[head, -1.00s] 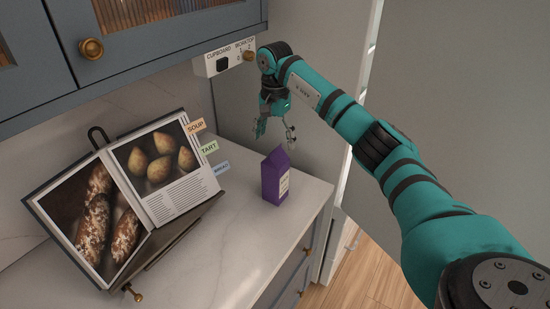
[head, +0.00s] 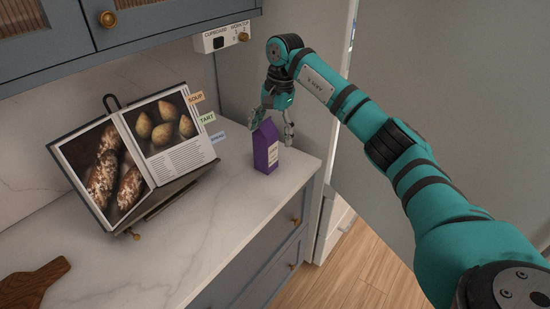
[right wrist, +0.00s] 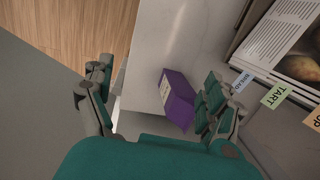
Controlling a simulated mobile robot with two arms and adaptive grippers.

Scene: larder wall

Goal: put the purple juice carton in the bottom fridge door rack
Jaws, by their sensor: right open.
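The purple juice carton (head: 266,148) stands upright on the pale marble worktop, near its right end. It has a gabled top and a pale label. My right gripper (head: 273,126) is open just above and around the top of the carton in the head view. In the right wrist view the carton (right wrist: 177,101) shows between the open fingers, closer to the right-hand finger. I cannot tell if a finger touches it. The fridge door rack is not in view. My left gripper is not in view.
An open cookbook (head: 178,150) on a stand with tabs is left of the carton. A wooden board (head: 32,285) lies at the front left. A switch panel (head: 222,38) hangs under the wall cupboard (head: 150,18). Worktop (head: 190,235) in front of the carton is clear.

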